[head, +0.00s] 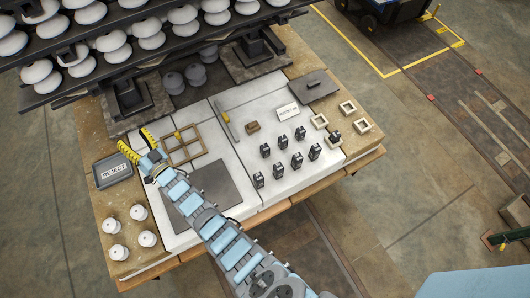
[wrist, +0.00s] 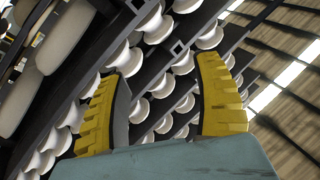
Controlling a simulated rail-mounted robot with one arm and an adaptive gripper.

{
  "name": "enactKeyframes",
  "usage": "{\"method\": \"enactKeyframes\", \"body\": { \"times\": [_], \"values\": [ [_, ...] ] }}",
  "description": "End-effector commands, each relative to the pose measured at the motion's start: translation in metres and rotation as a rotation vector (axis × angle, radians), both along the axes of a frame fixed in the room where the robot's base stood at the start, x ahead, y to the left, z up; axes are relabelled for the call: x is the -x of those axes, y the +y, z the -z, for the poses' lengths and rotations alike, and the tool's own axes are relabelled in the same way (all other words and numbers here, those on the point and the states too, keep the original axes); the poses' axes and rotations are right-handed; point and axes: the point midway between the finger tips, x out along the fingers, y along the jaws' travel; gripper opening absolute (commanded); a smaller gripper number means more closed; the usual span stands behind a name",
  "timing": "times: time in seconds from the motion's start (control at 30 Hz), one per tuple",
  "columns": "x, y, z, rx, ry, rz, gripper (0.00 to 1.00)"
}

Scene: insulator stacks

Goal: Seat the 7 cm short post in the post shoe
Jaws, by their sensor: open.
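Several dark posts with pale labels, one of them (head: 297,160), stand upright in rows on the right half of the white table top. I cannot tell which is the 7 cm short post. Several pale square frames, one of them (head: 348,107), lie at the right end of the table and may be shoes. A dark piece (head: 335,136) stands at the nearest of these frames; whether it is seated is too small to tell. My gripper (head: 138,143) is open and empty, above the left side of the table, far from the posts. Its yellow fingers (wrist: 161,68) are spread in the wrist view.
A reject tray (head: 113,171) and white insulators (head: 115,252) are at the left. A wooden grid frame (head: 182,146), a dark mat (head: 203,193), a brown block (head: 252,127) and a white sign (head: 288,111) lie on the table. An insulator rack (head: 120,55) overhangs the back.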

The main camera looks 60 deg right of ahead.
Motion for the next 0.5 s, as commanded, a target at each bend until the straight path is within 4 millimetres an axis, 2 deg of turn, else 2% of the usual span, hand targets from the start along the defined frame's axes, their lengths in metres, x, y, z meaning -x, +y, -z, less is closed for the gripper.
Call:
{"method": "enactKeyframes", "body": {
  "times": [0.03, 0.2, 0.37, 0.5],
  "values": [
    [-0.01, -0.021, 0.014, -0.034, 0.041, 0.018, 0.67],
    [-0.03, -0.083, 0.052, -0.169, 0.176, 0.072, 0.67],
    [-0.034, -0.14, 0.086, -0.307, 0.297, 0.134, 0.67],
    [-0.027, -0.187, 0.11, -0.433, 0.391, 0.197, 0.67]
  ]
}}
